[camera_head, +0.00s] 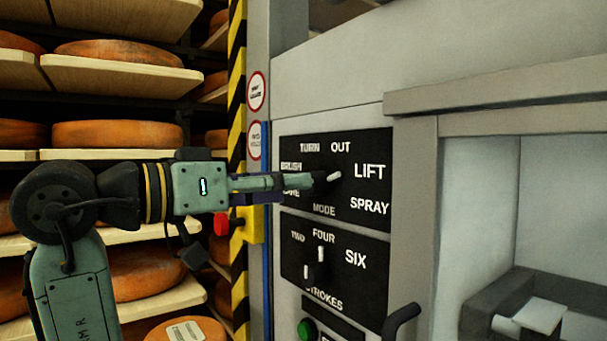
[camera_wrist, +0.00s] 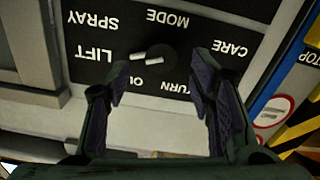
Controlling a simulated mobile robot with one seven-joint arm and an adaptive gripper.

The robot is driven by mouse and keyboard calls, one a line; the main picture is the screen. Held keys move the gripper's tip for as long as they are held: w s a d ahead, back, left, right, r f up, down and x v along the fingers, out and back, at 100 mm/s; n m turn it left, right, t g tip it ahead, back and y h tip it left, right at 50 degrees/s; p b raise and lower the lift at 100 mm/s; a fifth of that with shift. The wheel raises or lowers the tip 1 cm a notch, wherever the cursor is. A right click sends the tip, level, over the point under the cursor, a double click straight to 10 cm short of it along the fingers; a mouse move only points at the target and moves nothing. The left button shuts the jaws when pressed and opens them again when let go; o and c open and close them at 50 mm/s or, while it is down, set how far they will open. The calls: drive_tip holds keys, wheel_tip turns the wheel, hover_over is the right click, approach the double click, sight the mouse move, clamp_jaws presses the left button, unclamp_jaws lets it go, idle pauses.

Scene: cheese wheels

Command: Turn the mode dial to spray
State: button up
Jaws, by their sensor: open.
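The mode dial (camera_wrist: 168,56) is a dark knob with white marks on the black mode panel (camera_head: 350,142). Its white pointer (camera_head: 334,176) points towards the word LIFT. SPRAY (camera_head: 369,206) is printed below LIFT, at the lower right of the panel. My gripper (camera_head: 312,181) reaches in from the left and hides part of the dial and of the left-hand labels. In the wrist view, where the panel is upside down, my gripper (camera_wrist: 159,66) is open, its two fingers apart with the dial between and just beyond their tips. No contact with the dial is visible.
Below is a strokes panel (camera_head: 370,275) with its own knob (camera_head: 318,265). A green button (camera_head: 307,329) and a dark handle (camera_head: 402,318) are lower still. A red knob (camera_head: 221,223) sits left, under my gripper. Shelves of cheese wheels (camera_head: 118,134) stand behind my arm.

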sight(315, 184)
drive_tip(key=shift+p+x, duration=0.5)
drive_tip(key=shift+x, duration=1.8)
drive_tip(key=c, duration=1.1)
drive_tip(key=shift+c, duration=0.2)
drive_tip(key=shift+m+b, duration=1.05)
drive_tip(key=shift+m, duration=3.35)
